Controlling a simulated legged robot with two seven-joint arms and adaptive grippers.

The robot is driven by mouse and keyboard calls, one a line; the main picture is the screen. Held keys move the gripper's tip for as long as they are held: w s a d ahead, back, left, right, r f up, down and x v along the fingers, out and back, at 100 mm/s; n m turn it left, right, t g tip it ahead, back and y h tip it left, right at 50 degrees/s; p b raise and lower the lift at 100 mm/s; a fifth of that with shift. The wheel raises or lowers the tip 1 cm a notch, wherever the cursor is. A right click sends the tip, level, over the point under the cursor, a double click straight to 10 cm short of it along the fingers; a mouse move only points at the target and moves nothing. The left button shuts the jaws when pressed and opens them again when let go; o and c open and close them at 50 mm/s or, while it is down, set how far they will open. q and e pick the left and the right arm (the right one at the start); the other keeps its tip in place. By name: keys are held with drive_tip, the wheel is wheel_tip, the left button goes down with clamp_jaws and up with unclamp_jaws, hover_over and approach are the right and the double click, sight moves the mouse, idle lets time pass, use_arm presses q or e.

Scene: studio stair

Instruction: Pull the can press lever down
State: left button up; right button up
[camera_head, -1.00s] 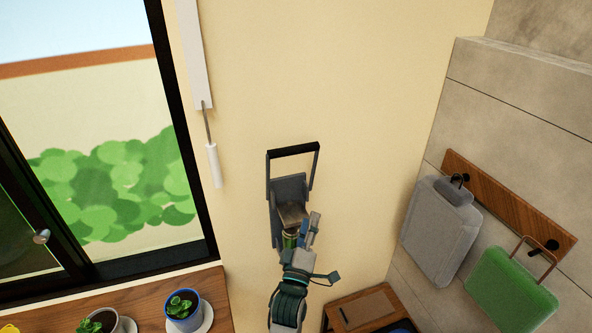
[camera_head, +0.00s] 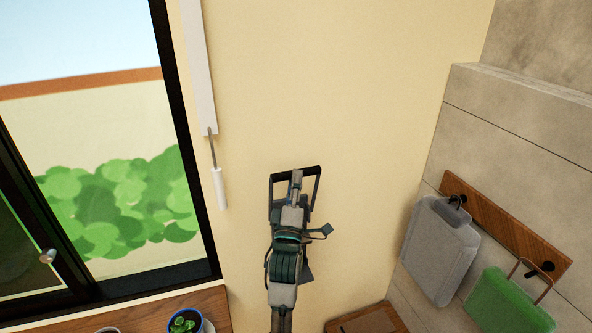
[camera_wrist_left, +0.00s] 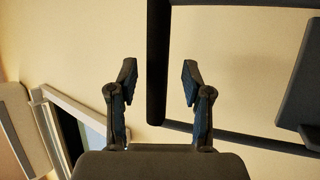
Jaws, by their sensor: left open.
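The can press lever is a dark frame with a black crossbar (camera_head: 311,170), raised on the cream wall in the head view. My left gripper (camera_head: 296,178) is at that crossbar, and its arm covers most of the press below. In the left wrist view the crossbar (camera_wrist_left: 157,60) runs between the two spread fingers of my left gripper (camera_wrist_left: 160,76), with a gap on each side. The lever's side arms run off to the right toward the dark press body (camera_wrist_left: 302,85). The can is hidden in both current views. My right gripper is not in view.
A white rod-like fixture (camera_head: 219,188) hangs on the wall left of the lever, beside the window. A potted plant (camera_head: 185,323) stands low at left.

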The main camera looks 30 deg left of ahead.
use_arm(q)
drive_tip(key=shift+x, duration=1.3)
drive_tip(key=shift+d, duration=0.1)
clamp_jaws()
